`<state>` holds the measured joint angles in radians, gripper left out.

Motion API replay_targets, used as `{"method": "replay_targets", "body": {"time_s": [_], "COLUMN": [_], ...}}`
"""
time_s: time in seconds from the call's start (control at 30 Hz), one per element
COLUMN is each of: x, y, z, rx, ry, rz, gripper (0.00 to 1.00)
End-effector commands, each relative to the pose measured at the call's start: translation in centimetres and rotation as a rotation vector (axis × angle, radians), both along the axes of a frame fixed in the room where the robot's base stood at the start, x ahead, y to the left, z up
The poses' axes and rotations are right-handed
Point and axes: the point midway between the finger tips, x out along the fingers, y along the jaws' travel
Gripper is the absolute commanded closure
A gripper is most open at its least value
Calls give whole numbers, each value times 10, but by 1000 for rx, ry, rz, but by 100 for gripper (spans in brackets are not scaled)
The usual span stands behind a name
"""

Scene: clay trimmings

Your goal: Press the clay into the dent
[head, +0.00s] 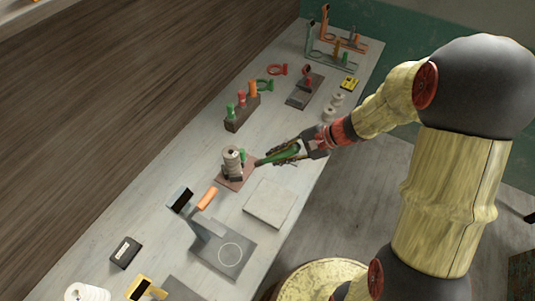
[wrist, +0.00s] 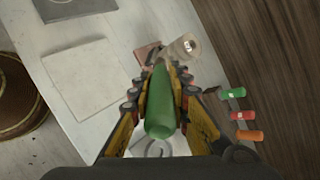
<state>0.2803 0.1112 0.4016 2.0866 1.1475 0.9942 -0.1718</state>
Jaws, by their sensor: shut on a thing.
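My gripper (head: 289,153) is shut on a long green piece (head: 272,158), which tapers toward its far end and reaches left toward a small reddish-brown board (head: 223,183). In the wrist view, the green piece (wrist: 160,112) lies lengthwise between the two yellow-and-black finger sides of my gripper (wrist: 162,90). On the board stands a pale stacked spool (head: 232,158), with dark pieces at its foot and a small green piece (head: 242,155) beside it. The spool (wrist: 183,47) shows beyond the fingers. I cannot tell which thing is the clay, and no dent is clearly visible.
A pale square slab (head: 270,203) lies in front of the board. A dark rack (head: 241,115) with green, red and orange pegs stands behind. Several tools fill the far bench; its right edge is close to my arm.

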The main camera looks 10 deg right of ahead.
Motion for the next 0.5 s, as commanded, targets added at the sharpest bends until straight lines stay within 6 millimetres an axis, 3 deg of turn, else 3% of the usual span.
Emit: {"method": "replay_targets", "body": {"time_s": [0.5], "x": [17], "y": [22], "z": [-18], "rx": [-1], "ry": [0], "rz": [1], "gripper": [100]}}
